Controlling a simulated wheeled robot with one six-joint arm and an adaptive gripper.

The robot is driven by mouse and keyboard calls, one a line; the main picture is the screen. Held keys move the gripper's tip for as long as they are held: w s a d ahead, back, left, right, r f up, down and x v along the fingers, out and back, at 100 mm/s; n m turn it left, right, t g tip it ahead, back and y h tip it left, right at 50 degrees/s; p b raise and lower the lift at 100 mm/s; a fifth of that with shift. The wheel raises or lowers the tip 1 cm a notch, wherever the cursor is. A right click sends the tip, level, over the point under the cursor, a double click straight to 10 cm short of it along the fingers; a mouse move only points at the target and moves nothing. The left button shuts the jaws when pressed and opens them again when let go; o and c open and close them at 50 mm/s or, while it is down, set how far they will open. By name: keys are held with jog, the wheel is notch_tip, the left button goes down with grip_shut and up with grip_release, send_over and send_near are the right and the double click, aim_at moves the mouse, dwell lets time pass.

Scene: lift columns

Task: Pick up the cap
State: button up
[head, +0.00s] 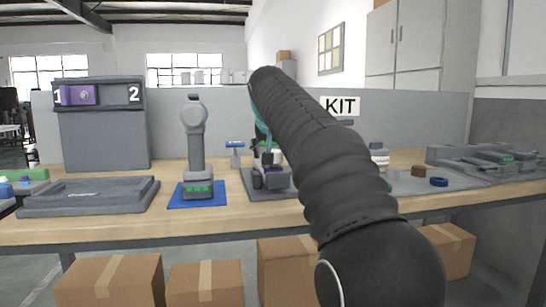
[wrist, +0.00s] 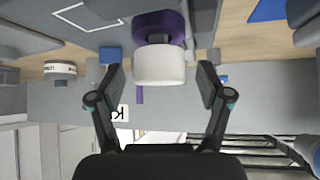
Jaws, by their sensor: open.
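A white round piece that looks like the cap (wrist: 160,65) sits against a purple part (wrist: 176,24) in the wrist view. My gripper (wrist: 160,84) is open, with one finger on each side of the white piece and a visible gap to each. In the head view the white piece (head: 271,157) is small and partly hidden, above a grey fixture (head: 270,181) on the bench. My arm hides much of that area and most of the gripper there.
The wooden bench (head: 160,222) also holds a grey column device on a blue mat (head: 203,201), a flat grey tray (head: 88,197) at left, and a blue ring (head: 439,182) at right. A small blue-topped stand (head: 235,147) is near the fixture. A grey panel stands behind.

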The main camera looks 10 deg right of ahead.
aim_at(277, 151)
jog(key=c, duration=1.2)
jog(key=shift+r, duration=0.1)
jog(key=shift+r+p, duration=0.35)
jog(key=shift+r, duration=0.25)
jog(key=r, duration=0.1)
jog(key=r+p, duration=0.1)
jog(key=r, duration=0.1)
jog(key=shift+s+d+r+p, duration=0.1)
jog(key=shift+d+r+p, duration=0.2)
jog(key=shift+d, duration=0.1)
jog(key=s+d+r, duration=0.1)
jog(key=d+r, duration=0.1)
jog(key=d, duration=0.1)
jog(key=s+d+r+p, duration=0.1)
jog(key=d+r, duration=0.1)
jog(key=d, duration=0.1)
jog(key=s+d+r+p, duration=0.1)
jog(key=s+d+r, duration=0.1)
jog(key=d, duration=0.2)
jog(key=shift+r, duration=0.2)
